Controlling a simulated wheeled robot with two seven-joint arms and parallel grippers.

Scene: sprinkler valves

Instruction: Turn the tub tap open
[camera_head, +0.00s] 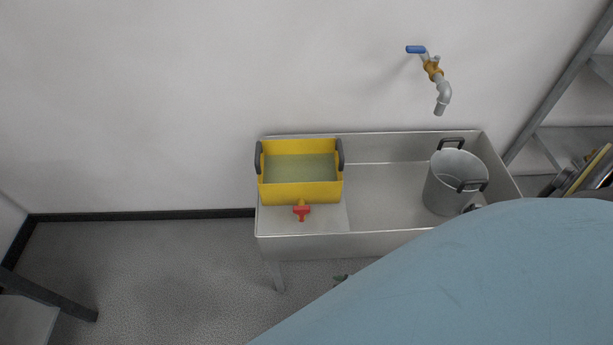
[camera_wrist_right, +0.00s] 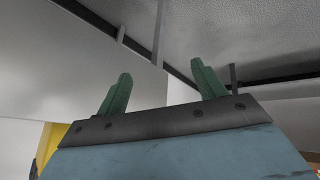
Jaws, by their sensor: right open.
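The yellow tub (camera_head: 301,192) stands on the left ledge of the metal sink, with greenish water inside. Its tap has a red handle (camera_head: 302,211) on the tub's front side, above the ledge. My right gripper (camera_wrist_right: 161,75) shows in the right wrist view with two green fingers spread apart and nothing between them. A yellow patch, apparently the tub (camera_wrist_right: 54,140), shows at that view's lower left. In the head view my blue right arm covers the lower right; a small dark green tip shows below the sink's front edge. My left gripper is not in view.
The metal sink (camera_head: 390,237) has a grey pot (camera_head: 457,180) with dark handles at its right. A wall faucet (camera_head: 437,78) with a blue lever hangs above. A shelf rack (camera_head: 560,85) stands at the right. The floor at left is mostly clear.

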